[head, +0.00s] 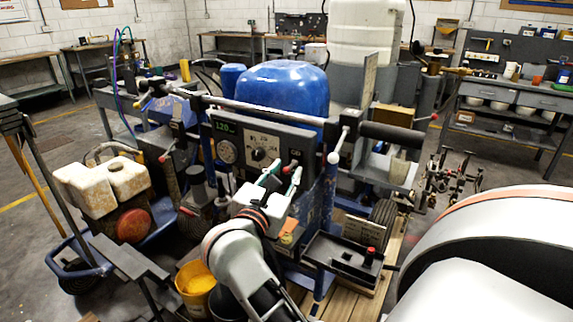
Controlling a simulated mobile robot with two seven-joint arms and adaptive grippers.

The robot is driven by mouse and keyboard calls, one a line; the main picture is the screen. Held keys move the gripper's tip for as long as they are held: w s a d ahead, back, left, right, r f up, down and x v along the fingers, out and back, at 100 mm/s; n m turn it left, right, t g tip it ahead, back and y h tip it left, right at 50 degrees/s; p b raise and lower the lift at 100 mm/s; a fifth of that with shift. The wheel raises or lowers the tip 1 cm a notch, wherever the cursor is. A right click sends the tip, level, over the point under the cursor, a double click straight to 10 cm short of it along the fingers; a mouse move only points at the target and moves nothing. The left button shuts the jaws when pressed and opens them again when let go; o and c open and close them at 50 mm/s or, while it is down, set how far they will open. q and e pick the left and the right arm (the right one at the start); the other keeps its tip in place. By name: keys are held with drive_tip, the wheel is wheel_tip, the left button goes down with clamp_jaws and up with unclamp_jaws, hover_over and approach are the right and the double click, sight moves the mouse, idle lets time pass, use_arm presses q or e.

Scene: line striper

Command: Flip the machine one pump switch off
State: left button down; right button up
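The line striper machine has a blue rounded tank cover (283,88) and a grey control panel (262,140) facing me. The panel carries a lit readout (225,127), a round gauge (227,151), a dark rotary knob (258,154) and a small red part (293,164) at its right. I cannot tell which of these is the pump switch, or its position. My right gripper (281,178) is in front of the panel's lower right, with its two fingers spread apart and nothing visible between them. Its tips are near the red part; contact is unclear. My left gripper is not in view.
A black handlebar (393,135) with a white-knobbed lever (335,157) extends right of the panel. A black tray (345,259) sits below right. A yellow bucket (196,283) and a white stained jug (103,184) stand to the left. Workbenches line the walls.

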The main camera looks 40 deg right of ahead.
drive_tip(key=shift+w+d, duration=0.2)
drive_tip(key=shift+d, duration=0.25)
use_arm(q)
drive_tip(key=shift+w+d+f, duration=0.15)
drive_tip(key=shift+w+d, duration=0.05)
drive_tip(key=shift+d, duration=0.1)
